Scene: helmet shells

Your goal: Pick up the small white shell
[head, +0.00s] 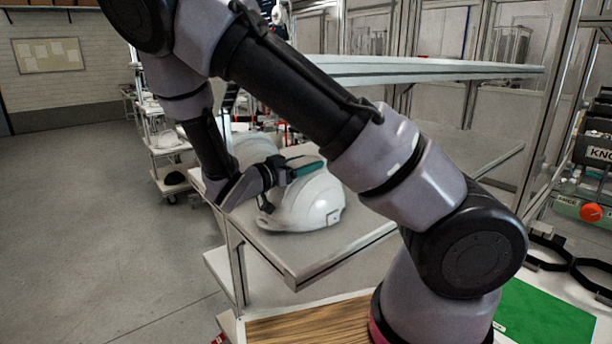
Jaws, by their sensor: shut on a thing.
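A white helmet shell (306,202) sits on the near part of the grey cart top, rim down. My gripper (264,203) is at its left edge, shut on the shell. My wrist covers part of the shell's upper left, and the fingertips are small and partly hidden. A second white shell (252,149) stands behind it, partly covered by my arm. I cannot tell whether the held shell is lifted off the cart top.
The cart top (300,252) has bare room in front of the shell. A long pale shelf (440,69) runs above and behind it. Another cart with white shells (168,139) stands at the back left. Open floor (110,230) lies to the left. A green mat (548,322) is at the lower right.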

